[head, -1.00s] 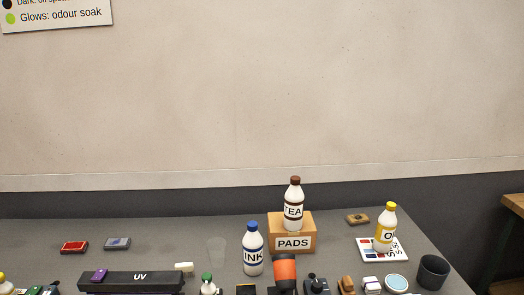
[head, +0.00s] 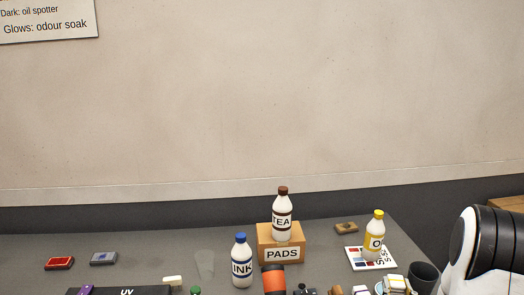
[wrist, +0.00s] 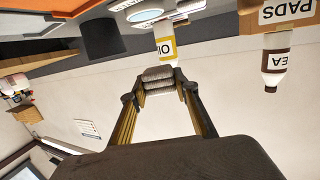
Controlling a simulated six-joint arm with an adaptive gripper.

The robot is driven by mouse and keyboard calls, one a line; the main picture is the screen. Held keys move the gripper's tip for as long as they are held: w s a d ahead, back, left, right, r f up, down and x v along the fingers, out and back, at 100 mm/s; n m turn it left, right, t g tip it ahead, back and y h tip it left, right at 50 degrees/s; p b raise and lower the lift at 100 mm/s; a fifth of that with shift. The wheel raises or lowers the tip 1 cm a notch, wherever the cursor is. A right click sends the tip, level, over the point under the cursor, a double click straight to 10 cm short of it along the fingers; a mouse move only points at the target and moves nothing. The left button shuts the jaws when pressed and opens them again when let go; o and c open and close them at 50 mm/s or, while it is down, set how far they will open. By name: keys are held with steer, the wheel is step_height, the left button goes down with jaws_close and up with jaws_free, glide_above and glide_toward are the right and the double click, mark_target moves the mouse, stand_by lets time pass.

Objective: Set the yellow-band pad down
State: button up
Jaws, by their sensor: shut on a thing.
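In the wrist view my gripper (wrist: 160,82) is shut, its fingertips close together at the picture's middle. What it holds is mostly hidden between the grey fingertips, and no yellow band shows there. I take it to be the yellow-band pad, but the picture does not confirm this. A cardboard box labelled PADS (head: 281,254) stands on the grey table (head: 325,263), with a brown-capped TEA bottle (head: 282,222) on top.
A blue-capped INK bottle (head: 241,267) stands left of the box. A yellow-capped bottle (head: 374,240) stands on a white chart (head: 388,264) at the right. A dark cup (head: 424,275) is near my arm. A red pad (head: 59,264) and a grey-blue pad (head: 103,259) lie at left.

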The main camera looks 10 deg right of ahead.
steer(key=w+a+r+n+y, duration=0.1)
steer(key=w+a+r, duration=0.1)
steer(key=a, duration=0.7)
steer(key=w+a+r+n+y, duration=0.1)
steer(key=w+a, duration=0.3)
steer(key=a, duration=0.4)
steer(key=w+a+r+n+y, duration=0.1)
steer(key=w+a+r+y, duration=0.2)
steer(key=a, duration=0.6)
steer(key=shift+a+r+n+t, duration=0.25)
steer(key=shift+a+n+t, duration=0.1)
steer(key=shift+n+t, duration=0.05)
steer(key=shift+d, duration=0.15)
